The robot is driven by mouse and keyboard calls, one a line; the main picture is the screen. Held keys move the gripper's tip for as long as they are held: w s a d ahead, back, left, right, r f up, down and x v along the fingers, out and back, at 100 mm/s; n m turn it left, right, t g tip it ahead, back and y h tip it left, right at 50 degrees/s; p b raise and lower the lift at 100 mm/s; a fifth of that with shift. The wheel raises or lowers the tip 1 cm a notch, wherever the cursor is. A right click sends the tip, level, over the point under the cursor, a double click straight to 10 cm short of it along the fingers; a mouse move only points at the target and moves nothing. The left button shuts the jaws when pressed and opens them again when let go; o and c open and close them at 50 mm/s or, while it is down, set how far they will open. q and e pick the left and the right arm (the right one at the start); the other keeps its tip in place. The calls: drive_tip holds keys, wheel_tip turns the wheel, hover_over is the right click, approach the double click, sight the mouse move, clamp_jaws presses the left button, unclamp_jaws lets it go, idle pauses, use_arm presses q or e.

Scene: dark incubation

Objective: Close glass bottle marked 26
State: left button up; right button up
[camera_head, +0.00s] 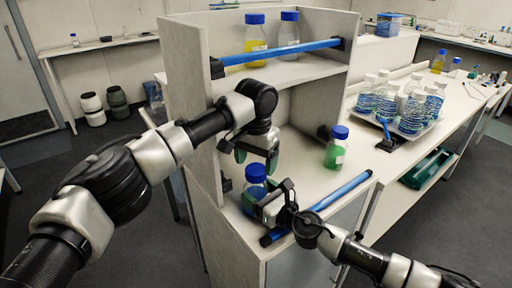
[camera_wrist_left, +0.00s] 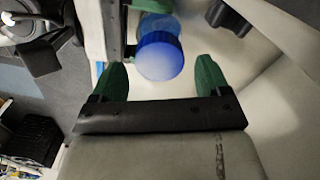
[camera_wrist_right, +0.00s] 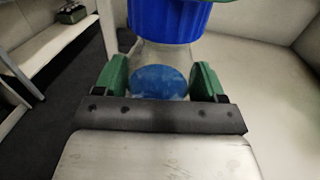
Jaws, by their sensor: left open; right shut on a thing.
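A glass bottle (camera_head: 250,200) with a blue cap (camera_head: 255,172) stands on the lower shelf near its front edge; I cannot read a number on it. The cap sits at the top of the bottle neck; how tight it is I cannot tell. My right gripper (camera_head: 268,207) is shut on the bottle body, and its green fingers (camera_wrist_right: 160,80) press both sides in the right wrist view. My left gripper (camera_head: 257,155) is open just above the cap, pointing down. In the left wrist view the cap (camera_wrist_left: 160,60) shows between and slightly beyond its spread fingers (camera_wrist_left: 163,80).
A blue-capped bottle with green liquid (camera_head: 335,153) stands to the right on the same shelf. Bottles with yellow (camera_head: 255,42) and clear (camera_head: 289,38) contents stand on the upper shelf. Blue bars (camera_head: 335,193) run along the shelf fronts. A tray of bottles (camera_head: 425,127) is farther right.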

use_arm(q)
drive_tip(key=shift+f, duration=1.35)
drive_tip(key=shift+c, duration=0.2)
drive_tip(key=c, duration=0.9)
drive_tip(key=o, duration=1.1)
drive_tip(key=shift+r, duration=0.1)
wheel_tip(320, 180, up, 7)
drive_tip(key=shift+r, duration=0.15)
